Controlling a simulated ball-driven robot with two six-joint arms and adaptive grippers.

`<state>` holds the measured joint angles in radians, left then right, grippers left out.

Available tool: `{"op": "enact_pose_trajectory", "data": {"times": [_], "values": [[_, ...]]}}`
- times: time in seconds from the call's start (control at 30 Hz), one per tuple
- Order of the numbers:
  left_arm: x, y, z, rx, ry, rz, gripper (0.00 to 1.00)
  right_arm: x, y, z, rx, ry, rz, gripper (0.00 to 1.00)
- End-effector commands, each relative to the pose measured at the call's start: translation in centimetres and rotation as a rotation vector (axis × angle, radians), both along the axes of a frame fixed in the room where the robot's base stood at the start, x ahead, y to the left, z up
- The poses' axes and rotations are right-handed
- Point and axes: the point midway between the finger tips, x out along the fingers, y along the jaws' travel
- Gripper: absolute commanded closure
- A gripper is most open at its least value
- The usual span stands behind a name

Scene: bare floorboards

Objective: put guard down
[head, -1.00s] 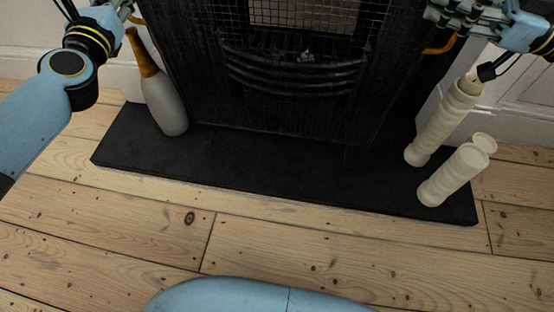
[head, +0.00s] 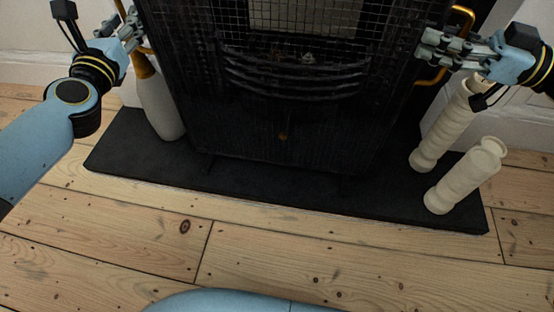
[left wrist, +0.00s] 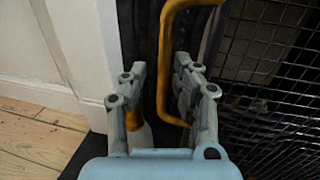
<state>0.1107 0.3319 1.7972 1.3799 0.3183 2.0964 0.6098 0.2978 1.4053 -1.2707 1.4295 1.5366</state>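The guard (head: 285,135) is a black mesh fire screen with brass handles at its sides, upright in front of the fireplace. Its lower edge and small feet show low over the dark hearth slab (head: 270,187); I cannot tell whether they touch it. My left gripper (head: 133,36) is at the guard's left handle. In the left wrist view its fingers (left wrist: 160,88) stand on either side of the brass bar (left wrist: 164,45). My right gripper (head: 428,47) is at the right handle (head: 463,18), its fingers across the bar and hiding part of it.
A grey bottle with a gold neck (head: 160,105) stands on the hearth left of the guard. Two cream ribbed candles or pillars (head: 440,135) (head: 465,178) stand at the hearth's right end, near the guard. Bare floorboards (head: 120,225) lie clear in front.

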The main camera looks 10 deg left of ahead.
Motion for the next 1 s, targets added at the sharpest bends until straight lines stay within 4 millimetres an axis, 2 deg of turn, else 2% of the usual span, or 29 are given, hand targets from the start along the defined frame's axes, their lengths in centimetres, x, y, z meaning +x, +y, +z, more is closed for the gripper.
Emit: {"op": "enact_pose_trajectory", "data": {"times": [0.13, 0.4, 0.77, 0.87, 1.0], "values": [[0.0, 0.0, 0.0, 0.0, 0.0, 0.0, 0.69, 0.0, 0.0, -0.1, 0.0, 0.001, 0.001, 0.66], [0.0, -0.1, 0.0, 0.0, 0.001, -0.001, 0.33, -0.1, 0.1, -0.1, 0.0, 0.002, 0.001, 0.66], [-0.1, -0.1, -0.1, 0.0, 0.002, -0.002, 0.33, -0.1, 0.1, -0.1, 0.0, 0.002, 0.001, 0.66], [-0.9, -0.3, -0.2, -0.002, 0.003, -0.002, 0.33, 0.0, 0.1, -0.1, 0.0, 0.002, 0.001, 0.66], [-3.0, -0.7, -0.3, -0.001, 0.004, -0.002, 0.33, 0.0, 0.0, -0.1, 0.0, 0.002, 0.001, 0.66]]}}
